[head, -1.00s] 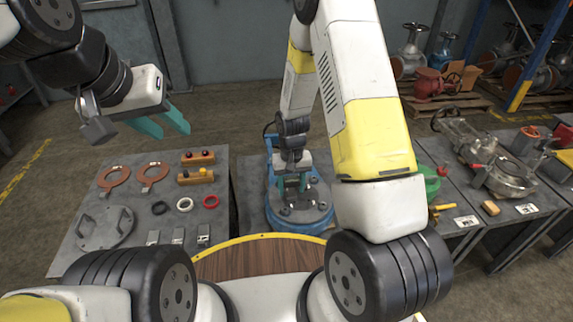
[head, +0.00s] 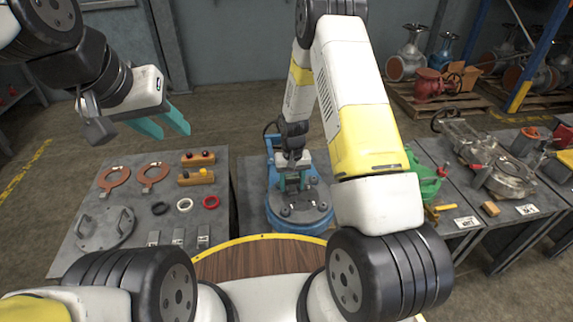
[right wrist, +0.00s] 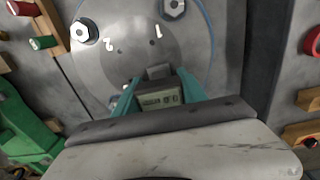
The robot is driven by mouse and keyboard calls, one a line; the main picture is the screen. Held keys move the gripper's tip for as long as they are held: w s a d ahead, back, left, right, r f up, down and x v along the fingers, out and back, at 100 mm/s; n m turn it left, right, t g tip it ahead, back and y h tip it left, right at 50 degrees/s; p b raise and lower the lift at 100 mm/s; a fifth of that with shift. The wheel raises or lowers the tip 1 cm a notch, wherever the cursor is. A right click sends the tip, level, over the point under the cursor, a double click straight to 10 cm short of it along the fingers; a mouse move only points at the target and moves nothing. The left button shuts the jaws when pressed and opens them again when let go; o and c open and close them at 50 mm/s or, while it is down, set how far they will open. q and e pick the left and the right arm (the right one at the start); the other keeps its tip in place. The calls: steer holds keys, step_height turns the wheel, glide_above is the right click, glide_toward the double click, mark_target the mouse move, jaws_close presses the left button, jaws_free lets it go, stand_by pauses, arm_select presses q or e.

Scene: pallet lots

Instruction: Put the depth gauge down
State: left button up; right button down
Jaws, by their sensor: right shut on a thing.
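The depth gauge (right wrist: 160,103), a small dark block with a grey display, is held between the teal fingers of my right gripper (right wrist: 160,92) in the right wrist view. Behind it is the grey face of a round blue-rimmed fixture (right wrist: 140,45) with nuts and the marks 1 and 2. In the head view my right gripper (head: 293,182) points down over this blue fixture (head: 298,219); the gauge is too small to make out there. I cannot tell whether the gauge touches the face. My left gripper (head: 162,124) is open and empty, above the left table's far edge.

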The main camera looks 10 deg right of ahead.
mark_target(292, 176)
steer(key=c, duration=0.6)
jaws_free()
steer(key=shift+f, duration=0.15)
steer(key=shift+c, duration=0.2)
step_height(292, 176, up, 12)
steer(key=s+d+r+t, duration=0.1)
steer(key=s+r, duration=0.2)
steer(key=r, duration=0.4)
steer(key=s+r+t+y, duration=0.1)
steer(key=s+r, duration=0.2)
steer(key=r, duration=0.4)
steer(key=s+d+r+t, duration=0.1)
steer(key=s+r, duration=0.2)
steer(key=r, duration=0.4)
steer(key=s+r+t, duration=0.1)
steer(key=s+r, duration=0.3)
steer(key=s, duration=0.3)
steer(key=s+r+t+y, duration=0.1)
steer(key=s+r, duration=0.3)
steer(key=s, duration=0.4)
steer(key=shift+d+r+t, duration=0.25)
steer(key=shift+d+t, duration=0.2)
steer(key=shift+t, duration=0.15)
